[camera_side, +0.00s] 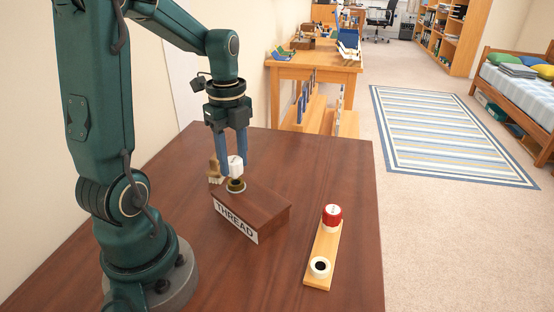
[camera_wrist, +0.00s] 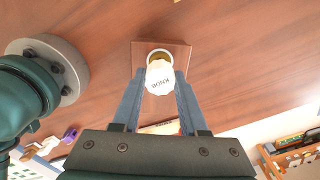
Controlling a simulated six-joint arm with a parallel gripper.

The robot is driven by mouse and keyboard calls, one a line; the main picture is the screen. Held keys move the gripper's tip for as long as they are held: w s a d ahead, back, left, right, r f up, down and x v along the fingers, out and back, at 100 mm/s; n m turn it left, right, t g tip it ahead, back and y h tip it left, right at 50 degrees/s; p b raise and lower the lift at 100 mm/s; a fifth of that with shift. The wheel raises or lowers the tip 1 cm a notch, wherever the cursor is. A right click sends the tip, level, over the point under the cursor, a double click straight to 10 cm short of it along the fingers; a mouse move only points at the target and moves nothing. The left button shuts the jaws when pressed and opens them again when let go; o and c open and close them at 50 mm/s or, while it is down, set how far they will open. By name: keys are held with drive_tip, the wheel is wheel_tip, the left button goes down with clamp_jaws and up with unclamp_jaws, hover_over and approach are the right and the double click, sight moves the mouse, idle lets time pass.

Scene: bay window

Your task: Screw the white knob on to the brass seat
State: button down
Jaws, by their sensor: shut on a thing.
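The white knob (camera_side: 236,168), marked KNOB on top in the wrist view (camera_wrist: 159,80), is held between the two blue fingers of my gripper (camera_side: 233,160). The brass seat (camera_side: 236,188) is a ring with a dark opening, set in the top of a brown wooden block (camera_side: 265,206) labelled THREAD. The knob is upright over the seat, and the dark opening shows below it, so they look apart by a small gap. In the wrist view, the knob hides part of the seat (camera_wrist: 158,52).
A light wooden board (camera_side: 322,250) to the right of the block carries a red-and-white capped piece (camera_side: 332,214) and a white ring with a dark centre (camera_side: 320,266). A small tan brush-like thing (camera_side: 214,174) stands behind the block. The table's front right is clear.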

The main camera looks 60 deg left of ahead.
drive_tip(key=shift+f, duration=1.1)
drive_tip(key=shift+c, duration=1.8)
unclamp_jaws()
drive_tip(key=shift+r, duration=2.55)
drive_tip(key=shift+d, duration=0.1)
